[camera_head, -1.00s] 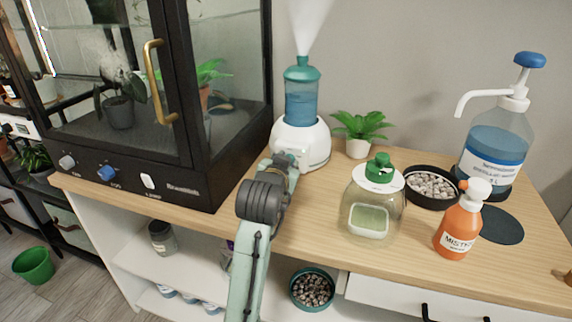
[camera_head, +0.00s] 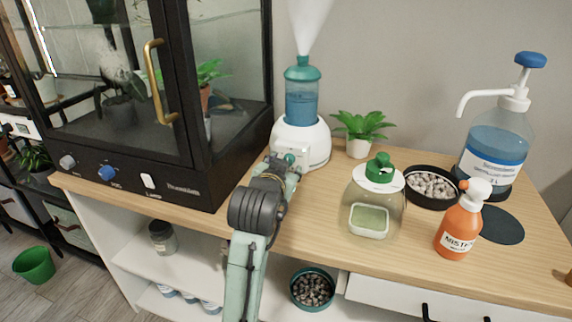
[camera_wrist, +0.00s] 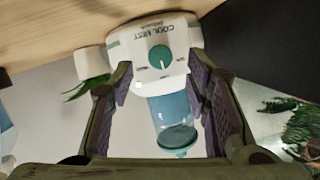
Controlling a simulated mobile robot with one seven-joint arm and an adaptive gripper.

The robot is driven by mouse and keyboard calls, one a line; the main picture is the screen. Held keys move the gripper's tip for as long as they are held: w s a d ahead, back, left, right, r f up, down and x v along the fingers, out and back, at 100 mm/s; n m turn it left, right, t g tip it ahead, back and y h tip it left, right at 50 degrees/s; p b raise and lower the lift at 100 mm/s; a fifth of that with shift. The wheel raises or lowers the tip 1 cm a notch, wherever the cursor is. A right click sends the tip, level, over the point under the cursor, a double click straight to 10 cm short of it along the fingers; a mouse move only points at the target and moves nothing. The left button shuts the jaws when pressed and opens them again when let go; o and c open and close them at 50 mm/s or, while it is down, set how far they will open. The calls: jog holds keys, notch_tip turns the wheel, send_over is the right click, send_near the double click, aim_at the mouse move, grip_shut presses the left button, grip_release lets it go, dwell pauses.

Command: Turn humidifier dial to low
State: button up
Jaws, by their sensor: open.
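The humidifier (camera_head: 313,143) stands on the wooden bench beside the glass cabinet, with a white base, a blue water tank and a teal cap, and mist rises from it. Its teal dial (camera_wrist: 160,57) faces my gripper in the wrist view, where the humidifier appears upside down under the words "COOL MIST". A pale pointer line shows on the dial; its exact setting is too small to read. My gripper (camera_wrist: 165,92) is open and empty, its fingers on either side of the dial and apart from it. In the head view, my gripper (camera_head: 283,165) is close to the front of the base.
The black glass cabinet (camera_head: 130,185) stands close on the left. A small potted plant (camera_head: 362,131), a green-capped jar (camera_head: 375,205), a bowl of pebbles (camera_head: 432,187), an orange spray bottle (camera_head: 458,228) and a pump bottle (camera_head: 495,150) stand on the right.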

jog(key=v, duration=0.8)
jog(key=shift+s, duration=0.3)
jog(key=shift+r, duration=0.1)
